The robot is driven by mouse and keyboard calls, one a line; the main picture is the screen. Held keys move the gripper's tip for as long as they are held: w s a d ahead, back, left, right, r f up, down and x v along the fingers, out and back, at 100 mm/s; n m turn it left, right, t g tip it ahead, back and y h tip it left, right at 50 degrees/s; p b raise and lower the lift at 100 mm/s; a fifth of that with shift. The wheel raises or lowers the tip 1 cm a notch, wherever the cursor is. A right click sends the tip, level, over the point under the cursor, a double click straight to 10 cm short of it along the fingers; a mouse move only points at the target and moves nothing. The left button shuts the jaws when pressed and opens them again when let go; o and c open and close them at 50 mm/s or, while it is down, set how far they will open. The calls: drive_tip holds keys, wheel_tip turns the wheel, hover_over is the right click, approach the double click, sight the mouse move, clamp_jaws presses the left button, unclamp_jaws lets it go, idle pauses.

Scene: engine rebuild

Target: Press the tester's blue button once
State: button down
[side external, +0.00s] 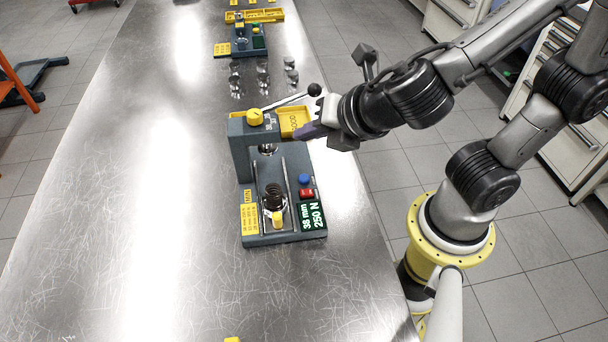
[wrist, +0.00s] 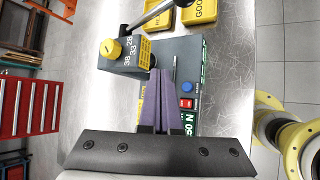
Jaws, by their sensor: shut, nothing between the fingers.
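The tester (side external: 245,165) is a dark grey bench unit on the metal table. Its blue button (side external: 304,179) sits on the right of its base, just behind a red button (side external: 306,193). The blue button also shows in the wrist view (wrist: 187,86), right of my fingers. A green display (side external: 312,217) reads "38 mm 250 N". A coil spring (side external: 272,197) stands on the base between two rods. A yellow knob (side external: 254,117) tops the tester's head. My gripper (side external: 303,132) is shut and empty, its purple fingers beside the head, behind and above the blue button and apart from it.
A lever with a black ball end (side external: 314,90) reaches over the yellow trays (side external: 294,121) behind the tester, close to my gripper. Several small metal parts (side external: 262,75) and a second grey unit (side external: 240,40) stand farther back. The table's front and left are mostly clear.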

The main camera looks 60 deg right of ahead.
drive_tip(key=shift+f, duration=3.95)
drive_tip(key=shift+f, duration=0.4)
drive_tip(key=shift+f, duration=0.4)
drive_tip(key=shift+r, duration=0.8)
drive_tip(key=shift+r, duration=0.1)
drive_tip(key=shift+r, duration=2.4)
